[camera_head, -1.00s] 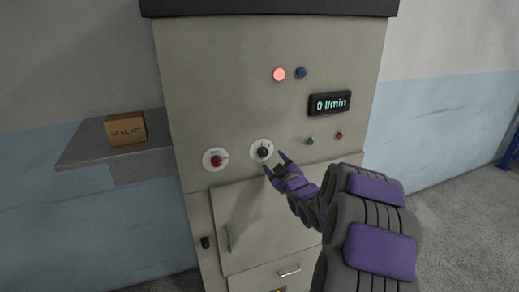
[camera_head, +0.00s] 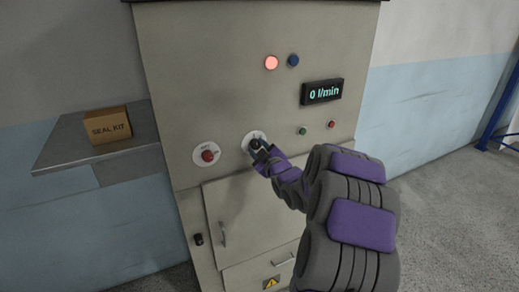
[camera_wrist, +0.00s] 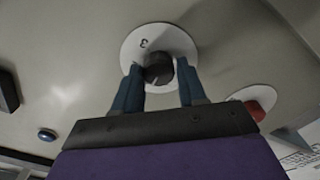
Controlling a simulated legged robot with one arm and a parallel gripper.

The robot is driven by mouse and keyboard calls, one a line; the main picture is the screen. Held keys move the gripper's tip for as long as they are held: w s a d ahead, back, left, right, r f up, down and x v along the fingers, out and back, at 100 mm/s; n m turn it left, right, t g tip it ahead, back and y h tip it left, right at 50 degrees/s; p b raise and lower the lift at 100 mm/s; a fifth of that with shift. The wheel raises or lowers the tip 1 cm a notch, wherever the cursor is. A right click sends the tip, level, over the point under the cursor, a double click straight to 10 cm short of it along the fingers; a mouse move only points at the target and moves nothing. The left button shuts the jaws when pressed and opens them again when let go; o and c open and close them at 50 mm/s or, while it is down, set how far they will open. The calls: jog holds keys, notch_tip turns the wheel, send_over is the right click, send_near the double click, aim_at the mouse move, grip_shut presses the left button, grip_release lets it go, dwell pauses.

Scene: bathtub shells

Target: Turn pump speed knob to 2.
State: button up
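The dark pump speed knob (camera_wrist: 158,69) sits on a round white dial plate (camera_wrist: 150,38) on the cabinet front. A "3" shows on the plate in the wrist view; the knob's exact setting is hard to read. My gripper (camera_wrist: 160,76) is open, with its two blue fingers on either side of the knob. The left finger is close to the knob, and a gap shows at the right finger. Whether either touches is unclear. In the head view my gripper (camera_head: 262,152) covers part of the dial plate (camera_head: 250,136). The display (camera_head: 322,92) reads 0 l/min.
A red knob (camera_head: 208,155) on a white plate is left of the gripper. A lit red lamp (camera_head: 271,62), a blue button (camera_head: 293,60) and small green (camera_head: 302,130) and red (camera_head: 332,125) buttons are nearby. A seal kit box (camera_head: 108,124) rests on a side shelf (camera_head: 52,150).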

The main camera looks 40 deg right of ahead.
jog(key=shift+a, duration=0.2)
jog(key=shift+c, duration=0.8)
jog(key=shift+s+d, duration=0.1)
jog(key=shift+d, duration=0.05)
jog(key=c, duration=0.4)
jog(key=shift+c, duration=0.2)
jog(key=shift+m+p, duration=0.3)
jog(key=shift+p, duration=0.1)
jog(key=m+p, duration=0.5)
jog(key=p, duration=0.1)
jog(key=m+p, duration=0.3)
jog(key=m, duration=0.1)
jog(key=shift+f+m+p, duration=0.15)
jog(key=shift+m+p, duration=0.35)
jog(key=shift+m, duration=0.5)
